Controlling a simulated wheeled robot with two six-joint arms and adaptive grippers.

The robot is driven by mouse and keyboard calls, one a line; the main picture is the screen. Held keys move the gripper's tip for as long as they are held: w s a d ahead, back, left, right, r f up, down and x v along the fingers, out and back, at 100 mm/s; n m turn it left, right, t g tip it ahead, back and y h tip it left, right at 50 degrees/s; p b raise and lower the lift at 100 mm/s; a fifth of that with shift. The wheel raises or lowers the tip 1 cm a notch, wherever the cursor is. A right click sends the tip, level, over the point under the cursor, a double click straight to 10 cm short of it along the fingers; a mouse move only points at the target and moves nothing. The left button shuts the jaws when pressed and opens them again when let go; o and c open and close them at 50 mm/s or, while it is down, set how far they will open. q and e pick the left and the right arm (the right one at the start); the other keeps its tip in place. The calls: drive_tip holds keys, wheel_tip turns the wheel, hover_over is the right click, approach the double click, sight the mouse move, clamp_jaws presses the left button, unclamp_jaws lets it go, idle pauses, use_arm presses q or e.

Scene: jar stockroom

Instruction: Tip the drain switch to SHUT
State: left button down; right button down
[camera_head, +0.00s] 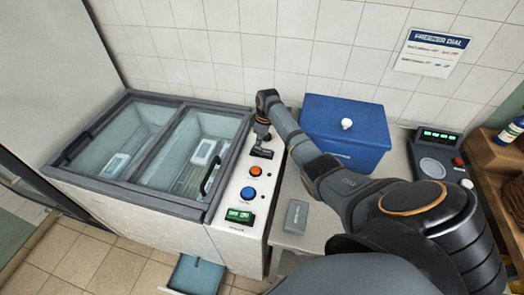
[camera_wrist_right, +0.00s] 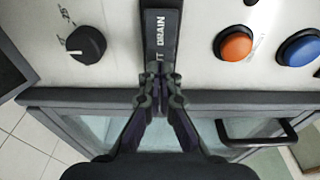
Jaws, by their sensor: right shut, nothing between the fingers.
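The drain switch (camera_wrist_right: 161,32) is a dark rocker plate lettered DRAIN, set in the pale control panel. In the right wrist view, only the end of a second word shows beside my fingertips. My right gripper (camera_wrist_right: 160,78) is shut and empty, its fingertips at the near end of the switch. I cannot tell if they touch it or which way the rocker is tipped. In the head view, my right gripper (camera_head: 262,141) points down over the panel, partly covering the area around the switch. My left gripper is not in view.
An orange button (camera_head: 256,171) and a blue button (camera_head: 249,194) sit beside the switch, with a green display (camera_head: 239,215) beyond. A black dial (camera_wrist_right: 86,45) is on its other side. The glass-lidded freezer (camera_head: 150,200) adjoins the panel. A blue box (camera_head: 345,130) stands right.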

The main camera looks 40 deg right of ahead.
drive_tip(key=shift+f+b, duration=0.4)
drive_tip(key=shift+f, duration=0.3)
drive_tip(key=shift+r, duration=0.1)
wheel_tip(320, 180, up, 7)
drive_tip(key=p, duration=0.7)
drive_tip(key=shift+p, duration=0.35)
